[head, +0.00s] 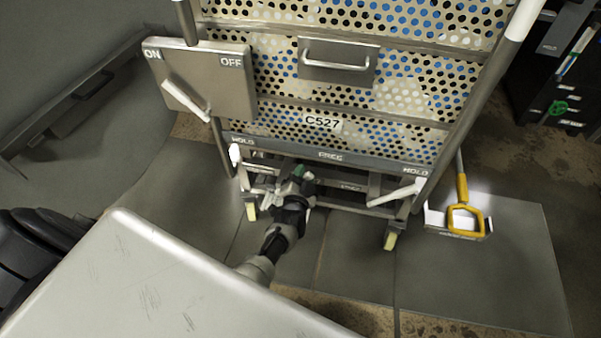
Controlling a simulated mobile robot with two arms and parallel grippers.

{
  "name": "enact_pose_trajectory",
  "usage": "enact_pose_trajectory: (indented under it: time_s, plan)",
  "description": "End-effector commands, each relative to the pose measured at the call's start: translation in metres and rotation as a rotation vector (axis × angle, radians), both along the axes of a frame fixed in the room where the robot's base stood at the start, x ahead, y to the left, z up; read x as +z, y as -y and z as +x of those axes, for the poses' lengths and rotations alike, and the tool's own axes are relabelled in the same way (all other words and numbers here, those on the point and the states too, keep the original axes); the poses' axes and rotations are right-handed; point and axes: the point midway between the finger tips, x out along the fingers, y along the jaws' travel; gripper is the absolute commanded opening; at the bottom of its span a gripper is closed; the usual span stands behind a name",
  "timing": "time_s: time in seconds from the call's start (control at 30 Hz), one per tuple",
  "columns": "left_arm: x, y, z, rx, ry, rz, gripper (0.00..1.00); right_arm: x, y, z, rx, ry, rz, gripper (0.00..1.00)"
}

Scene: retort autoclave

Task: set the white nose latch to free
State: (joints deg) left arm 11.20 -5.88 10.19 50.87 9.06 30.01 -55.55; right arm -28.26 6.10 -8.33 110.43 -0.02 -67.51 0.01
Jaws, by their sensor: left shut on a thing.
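A steel trolley with perforated panels and the label C527 (323,122) stands ahead of me. Its lower bar (290,149) reads HOLD at the left, FREE in the middle and HOLD at the right. My left gripper (300,178) is below this bar, a little left of the FREE mark. It is shut on a part in the trolley's lower frame, apparently the white nose latch, which the gripper mostly hides. A white lever (397,194) slants below the right HOLD mark, apart from the gripper. A small white handle end (235,154) stands by the left HOLD mark. My right gripper is not in view.
An ON/OFF plate (225,85) with a white lever (184,99) is at the upper left. A handle (336,65) sits on the trolley front. Dark shelving (545,65) is at the far right.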

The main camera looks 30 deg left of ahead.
Motion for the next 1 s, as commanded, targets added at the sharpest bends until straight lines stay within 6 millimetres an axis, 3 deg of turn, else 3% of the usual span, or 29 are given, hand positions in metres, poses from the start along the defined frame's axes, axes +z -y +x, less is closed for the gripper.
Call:
enact_pose_trajectory:
  time_s: [0.47, 0.5, 0.67, 1.0]
  plan:
    - [-0.0029, 0.0025, -0.0004, -0.003, -0.009, 0.022, 0.00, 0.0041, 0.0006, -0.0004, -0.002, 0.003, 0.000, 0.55]
    - [-0.0029, 0.0026, -0.0004, -0.004, -0.010, 0.022, 0.27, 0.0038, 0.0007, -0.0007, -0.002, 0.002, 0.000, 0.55]
    - [-0.0024, 0.0022, -0.0002, -0.002, -0.008, 0.019, 0.51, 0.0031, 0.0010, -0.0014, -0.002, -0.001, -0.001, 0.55]
    - [-0.0014, 0.0023, -0.0035, -0.001, -0.006, 0.016, 0.51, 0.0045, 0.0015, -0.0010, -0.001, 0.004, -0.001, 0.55]
